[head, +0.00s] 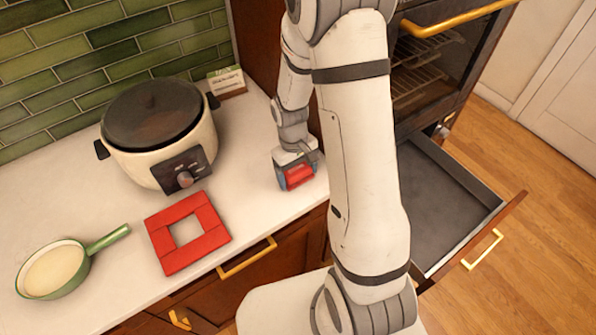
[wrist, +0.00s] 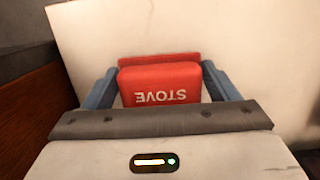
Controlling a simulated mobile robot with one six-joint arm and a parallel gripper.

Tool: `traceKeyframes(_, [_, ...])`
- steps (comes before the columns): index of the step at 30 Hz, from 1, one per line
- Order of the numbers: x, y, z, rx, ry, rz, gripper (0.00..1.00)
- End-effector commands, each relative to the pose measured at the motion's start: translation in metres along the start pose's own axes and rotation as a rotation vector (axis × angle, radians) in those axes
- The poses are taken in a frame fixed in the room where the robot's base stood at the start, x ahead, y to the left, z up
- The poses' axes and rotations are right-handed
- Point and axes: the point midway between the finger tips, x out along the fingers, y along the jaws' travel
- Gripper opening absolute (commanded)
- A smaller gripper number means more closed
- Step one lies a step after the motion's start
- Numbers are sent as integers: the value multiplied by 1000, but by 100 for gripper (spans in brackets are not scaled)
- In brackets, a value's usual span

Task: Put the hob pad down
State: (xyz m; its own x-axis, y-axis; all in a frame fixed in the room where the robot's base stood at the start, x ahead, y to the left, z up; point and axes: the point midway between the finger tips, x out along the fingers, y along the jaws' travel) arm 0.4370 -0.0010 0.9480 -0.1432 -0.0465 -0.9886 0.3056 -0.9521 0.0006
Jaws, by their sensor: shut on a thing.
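The hob pad is a small red block; the word STOVE reads upside down on it in the wrist view (wrist: 160,85). My gripper (wrist: 158,70) is shut on it, one blue-grey finger at each side. In the head view my gripper (head: 294,167) is low over the right end of the white counter, with the red hob pad (head: 300,177) between its fingers. I cannot tell whether the pad touches the counter. A red square frame (head: 163,245) with an open middle lies flat on the counter, to the left of my gripper and apart from it.
A cream cooker (head: 145,165) with a dark lid stands behind the red frame. A green-handled pan (head: 52,270) is at the left. Right of my arm, a drawer (head: 440,205) is pulled out below an oven (head: 440,65).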

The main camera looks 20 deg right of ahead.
Motion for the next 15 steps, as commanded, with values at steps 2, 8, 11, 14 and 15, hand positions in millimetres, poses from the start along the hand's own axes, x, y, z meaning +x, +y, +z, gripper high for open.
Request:
traceKeyframes(2, [1,0,0,0,0,0,84])
traceKeyframes(8, [1,0,0,-1,0,0,100])
traceKeyframes(11, [1,0,0,-1,0,0,100])
traceKeyframes(14, [1,0,0,-1,0,0,100])
traceKeyframes(15, [0,0,0,-1,0,0,100])
